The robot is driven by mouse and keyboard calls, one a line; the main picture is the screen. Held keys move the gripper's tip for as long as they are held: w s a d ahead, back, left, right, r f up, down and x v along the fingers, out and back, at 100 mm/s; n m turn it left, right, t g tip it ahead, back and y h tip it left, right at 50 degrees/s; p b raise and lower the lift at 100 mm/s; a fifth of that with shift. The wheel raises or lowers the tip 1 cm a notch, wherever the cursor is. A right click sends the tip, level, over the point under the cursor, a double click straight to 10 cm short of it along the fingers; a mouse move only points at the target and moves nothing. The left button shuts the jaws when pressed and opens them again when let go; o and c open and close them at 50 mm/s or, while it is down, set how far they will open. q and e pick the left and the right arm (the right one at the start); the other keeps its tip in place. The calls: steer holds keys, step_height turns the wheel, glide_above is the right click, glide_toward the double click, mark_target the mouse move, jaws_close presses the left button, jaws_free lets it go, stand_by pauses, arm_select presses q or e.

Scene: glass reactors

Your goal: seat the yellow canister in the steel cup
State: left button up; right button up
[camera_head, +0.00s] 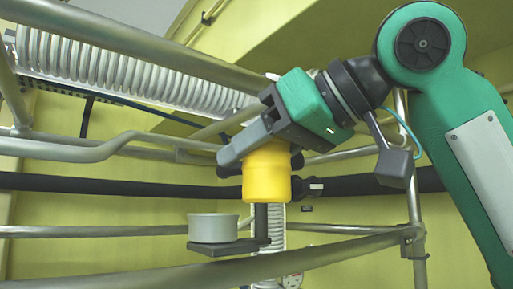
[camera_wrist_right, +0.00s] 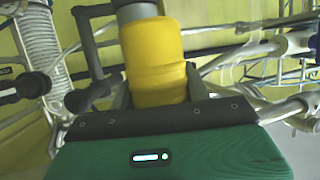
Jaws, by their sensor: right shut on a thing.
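The yellow canister (camera_head: 267,178) hangs upright below my right gripper (camera_head: 262,148) in the head view. My right gripper is shut on the canister's upper part, and the canister also fills the middle of the right wrist view (camera_wrist_right: 155,60). The steel cup (camera_head: 213,228) stands on a small dark bracket (camera_head: 228,246), lower and to the left of the canister in the head view. The canister is apart from the cup. The inside of the cup is hidden from this low angle. My left gripper is not in view.
Steel pipes cross the scene; one (camera_head: 200,273) runs just below the bracket. A black hose (camera_head: 110,185) passes behind the canister. A white coiled hose (camera_head: 120,65) runs along the upper left. A dark post (camera_head: 261,222) rises at the bracket's right end. Space directly above the cup looks free.

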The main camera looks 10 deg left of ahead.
steer(key=shift+w+a+f+p, duration=0.1)
steer(key=shift+w+a+p, duration=0.05)
steer(key=shift+w+a, duration=0.95)
steer(key=shift+w+a+f+p, duration=0.2)
steer(key=shift+w+a, duration=0.55)
steer(key=shift+a, duration=0.7)
steer(key=shift+w+a+f+p, duration=0.1)
steer(key=shift+w+a+p, duration=0.05)
steer(key=shift+w+a, duration=1.3)
steer(key=shift+a, duration=0.4)
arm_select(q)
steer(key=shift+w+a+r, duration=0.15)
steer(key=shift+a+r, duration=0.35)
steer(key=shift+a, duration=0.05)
arm_select(e)
steer(key=shift+w+a, duration=0.25)
steer(key=shift+a, duration=0.1)
steer(key=shift+d, duration=0.15)
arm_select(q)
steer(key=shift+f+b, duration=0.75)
arm_select(e)
steer(key=shift+f, duration=1.5)
